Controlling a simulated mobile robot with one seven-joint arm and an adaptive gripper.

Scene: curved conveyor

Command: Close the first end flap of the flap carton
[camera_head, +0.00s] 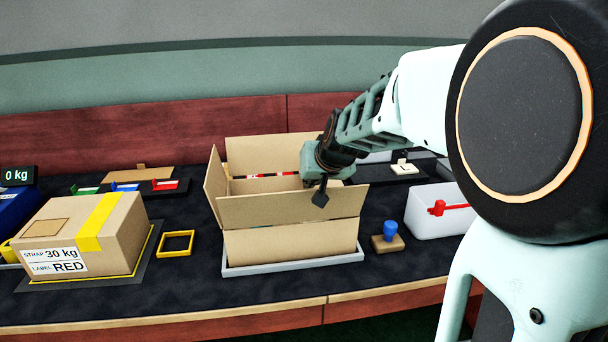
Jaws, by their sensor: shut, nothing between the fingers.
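The flap carton (290,247) stands open on a light grey tray (291,267) in the middle of the dark bench top. Its left end flap (215,182) stands up and leans outward. The near long flap (255,208) and the far long flap (262,149) also stand raised. The right end flap is mostly hidden behind my arm and the near flap. My gripper (320,198) is shut and empty, pointing down over the right part of the carton, in front of the opening as seen here. I cannot tell whether it touches a flap.
A closed, yellow-strapped box (88,238) stands at the left, with a yellow square frame (176,244) beside it. At the right are a blue-knobbed stamp (389,236) and a white bin (432,214) with a red handle.

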